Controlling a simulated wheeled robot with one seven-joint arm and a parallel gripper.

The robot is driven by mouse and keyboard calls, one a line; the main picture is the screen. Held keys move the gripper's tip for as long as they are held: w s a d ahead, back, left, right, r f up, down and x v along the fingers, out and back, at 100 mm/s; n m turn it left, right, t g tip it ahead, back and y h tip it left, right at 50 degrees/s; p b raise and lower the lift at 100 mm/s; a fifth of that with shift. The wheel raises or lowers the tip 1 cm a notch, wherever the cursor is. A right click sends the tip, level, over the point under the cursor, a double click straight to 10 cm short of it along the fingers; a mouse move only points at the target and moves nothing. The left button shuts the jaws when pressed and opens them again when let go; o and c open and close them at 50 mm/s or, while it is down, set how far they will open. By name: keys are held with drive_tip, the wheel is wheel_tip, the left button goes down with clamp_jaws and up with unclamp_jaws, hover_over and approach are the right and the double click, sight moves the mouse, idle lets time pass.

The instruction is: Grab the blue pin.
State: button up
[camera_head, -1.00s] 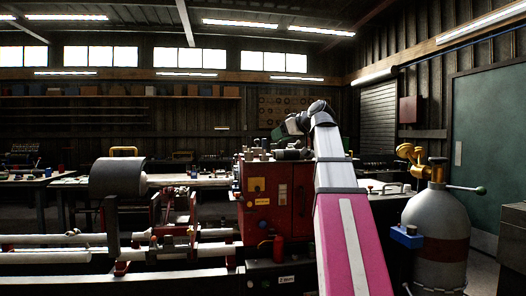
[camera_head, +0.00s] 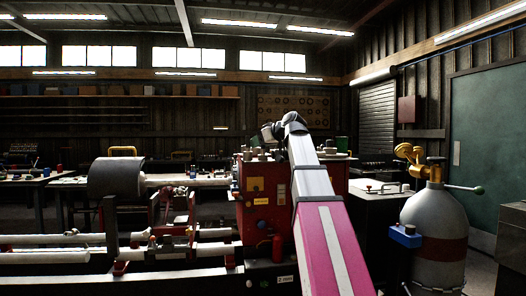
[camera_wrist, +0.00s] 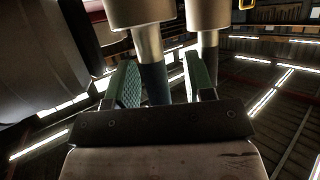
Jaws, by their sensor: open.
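In the wrist view my gripper (camera_wrist: 160,68) is open, with a green ribbed pad on each finger. A dark blue pin (camera_wrist: 154,84) stands between the two fingers, closer to the left one, with clear space to the right finger. It continues into a bare metal shaft and a wide pale cylinder (camera_wrist: 138,10). I cannot tell whether the left pad touches the pin. In the head view the end of my arm (camera_head: 268,132) is over the top of the red machine (camera_head: 265,195); the blue pin cannot be made out there.
A second metal shaft (camera_wrist: 208,42) with a similar wide cylinder stands beside the right finger. A large dark body (camera_wrist: 40,55) fills the wrist view's upper left. In the head view several knobs (camera_head: 258,154) crowd the machine's top, and a gas cylinder (camera_head: 437,215) stands right.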

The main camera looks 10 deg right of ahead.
clamp_jaws()
